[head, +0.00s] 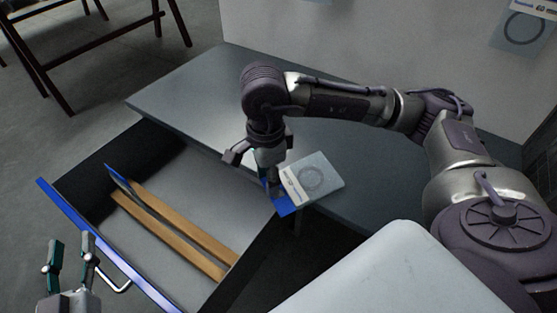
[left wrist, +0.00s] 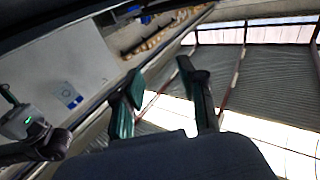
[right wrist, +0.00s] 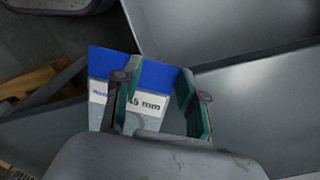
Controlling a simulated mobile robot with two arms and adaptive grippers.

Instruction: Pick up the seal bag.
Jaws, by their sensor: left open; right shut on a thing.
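The seal bag (head: 318,177) is a flat clear-grey bag with a ring visible in it, a white label and a blue header. My right gripper (head: 272,183) is shut on its blue end, by the table's front edge and the drawer's right corner. In the right wrist view, the bag's blue header (right wrist: 150,72) and a label reading "45 mm" show between and behind the fingers (right wrist: 157,85). I cannot tell whether the bag still touches the table. My left gripper (head: 70,245) is open and empty at the lower left; its fingers (left wrist: 160,82) point into free space.
An open drawer (head: 70,215) with a blue-edged front, a handle and wooden strips (head: 170,230) lies below the grey table (head: 190,95). Another ring bag (head: 525,28) is on the white wall panel at the upper right. The table's left part is clear.

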